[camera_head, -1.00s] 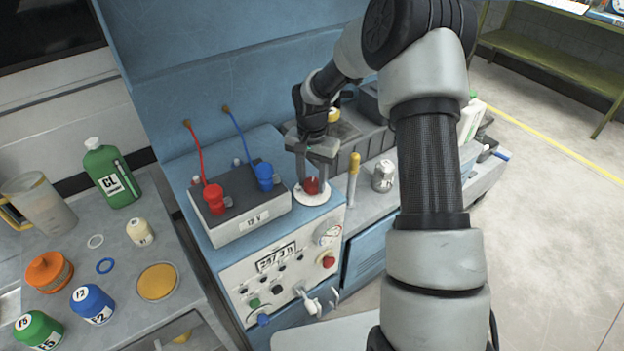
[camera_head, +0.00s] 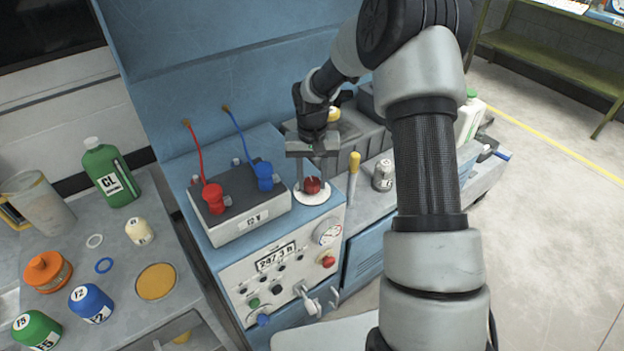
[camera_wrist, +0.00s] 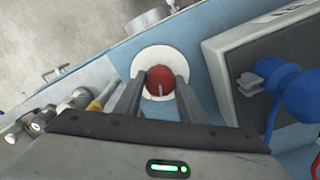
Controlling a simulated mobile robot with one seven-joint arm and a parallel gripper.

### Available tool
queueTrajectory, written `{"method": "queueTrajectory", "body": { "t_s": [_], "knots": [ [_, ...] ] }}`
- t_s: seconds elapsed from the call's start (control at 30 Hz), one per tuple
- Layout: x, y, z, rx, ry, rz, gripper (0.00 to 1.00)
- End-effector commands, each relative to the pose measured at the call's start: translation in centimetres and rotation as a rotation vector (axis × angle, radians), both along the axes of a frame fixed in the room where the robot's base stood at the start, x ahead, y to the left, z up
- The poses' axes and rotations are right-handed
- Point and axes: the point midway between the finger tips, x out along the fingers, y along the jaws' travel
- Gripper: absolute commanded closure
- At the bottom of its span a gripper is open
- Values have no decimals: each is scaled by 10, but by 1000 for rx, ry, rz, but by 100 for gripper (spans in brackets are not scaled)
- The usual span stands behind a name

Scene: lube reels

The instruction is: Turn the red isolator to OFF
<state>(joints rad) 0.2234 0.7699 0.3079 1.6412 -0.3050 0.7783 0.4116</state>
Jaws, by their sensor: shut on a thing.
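The red isolator (camera_head: 312,186) is a round red knob on a white round plate (camera_head: 327,196), on top of the blue cabinet beside the battery. My gripper (camera_head: 313,184) reaches down from above with one finger on each side of the knob, shut on it. In the wrist view the red knob (camera_wrist: 160,82) sits between my two fingers (camera_wrist: 160,90), with a pale mark on its near side. The white plate (camera_wrist: 165,54) shows around it. Any ON or OFF lettering is not readable.
The 12 V battery (camera_head: 240,205) with red (camera_head: 213,197) and blue (camera_head: 264,175) clamps stands just left of my gripper. A yellow-handled tool (camera_head: 353,170) stands close on the right. The front panel holds a display (camera_head: 276,257), a gauge and knobs. Bottles crowd the left bench.

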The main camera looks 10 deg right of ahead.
Motion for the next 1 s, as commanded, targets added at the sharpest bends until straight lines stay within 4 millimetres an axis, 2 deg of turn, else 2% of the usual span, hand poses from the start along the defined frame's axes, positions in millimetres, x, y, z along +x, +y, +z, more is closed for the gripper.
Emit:
{"method": "queueTrajectory", "body": {
  "t_s": [1.0],
  "knots": [
    [1, -1, 2, 0, -2, 923, 86]
  ]
}}
